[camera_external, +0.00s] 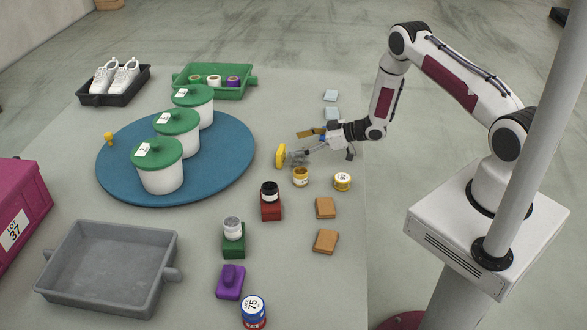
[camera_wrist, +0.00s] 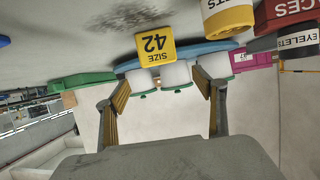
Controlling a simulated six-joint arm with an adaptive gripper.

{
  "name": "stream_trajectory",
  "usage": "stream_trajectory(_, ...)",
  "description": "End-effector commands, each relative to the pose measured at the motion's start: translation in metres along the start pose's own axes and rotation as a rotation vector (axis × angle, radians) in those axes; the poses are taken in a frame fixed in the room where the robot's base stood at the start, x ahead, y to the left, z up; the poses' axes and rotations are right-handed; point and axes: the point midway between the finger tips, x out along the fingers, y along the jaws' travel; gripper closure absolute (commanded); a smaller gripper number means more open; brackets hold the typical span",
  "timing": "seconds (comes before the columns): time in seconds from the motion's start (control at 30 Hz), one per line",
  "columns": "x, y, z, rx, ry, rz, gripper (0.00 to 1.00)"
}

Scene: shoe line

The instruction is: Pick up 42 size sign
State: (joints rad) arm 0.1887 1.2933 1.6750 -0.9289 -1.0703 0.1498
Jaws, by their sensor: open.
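The size 42 sign is a small yellow block (camera_wrist: 155,46) reading "SIZE 42", upside down in the wrist view. It also stands upright on the table in the external view (camera_external: 281,155). My gripper (camera_external: 294,147) is low over the table, just right of the sign. In the wrist view my gripper (camera_wrist: 163,100) has its two fingers spread wide with nothing between them, and the sign appears ahead of the fingers. I cannot tell from these views whether a finger touches the sign.
A yellow-labelled jar (camera_external: 300,177) stands close to my gripper, with another jar (camera_external: 342,182) to its right. A black-lidded jar on a red block (camera_external: 270,208) is nearer the front. The blue round mat (camera_external: 115,165) holds several white tubs with green lids.

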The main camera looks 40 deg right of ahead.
Motion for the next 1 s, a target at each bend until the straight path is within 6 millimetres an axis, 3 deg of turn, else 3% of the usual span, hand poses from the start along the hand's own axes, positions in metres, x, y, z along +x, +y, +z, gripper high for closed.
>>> stream_trajectory(0.33,0.022,-0.001,0.001,-0.001,0.0,-0.001,0.31)
stream_trajectory(0.77,0.024,0.0,0.001,0.0,-0.001,0.0,0.31)
stream_trajectory(1.0,0.035,-0.001,0.005,0.0,-0.002,-0.001,0.31)
